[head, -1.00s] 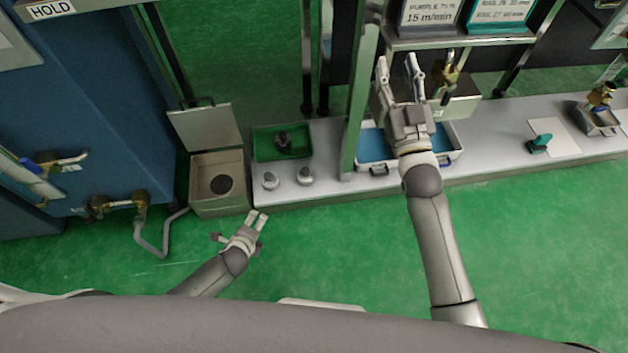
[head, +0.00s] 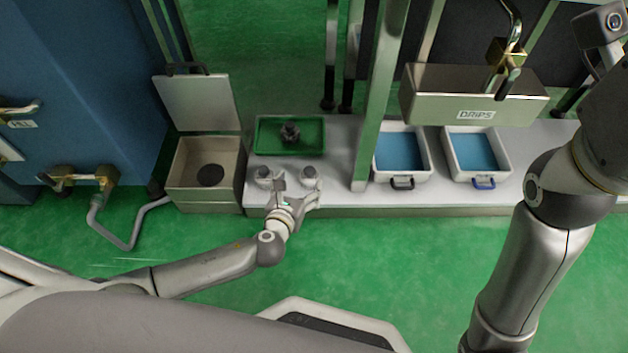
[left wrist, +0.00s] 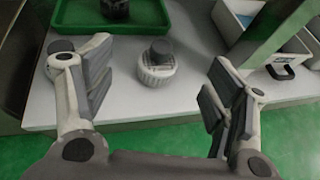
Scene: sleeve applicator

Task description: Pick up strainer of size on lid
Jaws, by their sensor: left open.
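Two small round pale pots with dark grey tops stand on the grey bench (head: 345,200): a left one (head: 264,174) and a right one (head: 310,174). They may be the strainers; any size writing is unreadable. My left gripper (head: 296,186) is open and empty at the bench's front edge, close to both pots. In the left wrist view, one pot (left wrist: 157,64) stands upright beyond and between the open fingers (left wrist: 155,90), apart from both. A metal box (head: 205,190) at left has its lid (head: 197,103) raised. My right gripper's fingers are out of view.
A green tray (head: 262,140) holding a dark object (head: 290,132) lies behind the pots. A steel post (head: 376,110) rises right of them. Two white tubs with blue inside (head: 402,150) (head: 476,150) stand further right, near a DRIPS box (head: 430,100).

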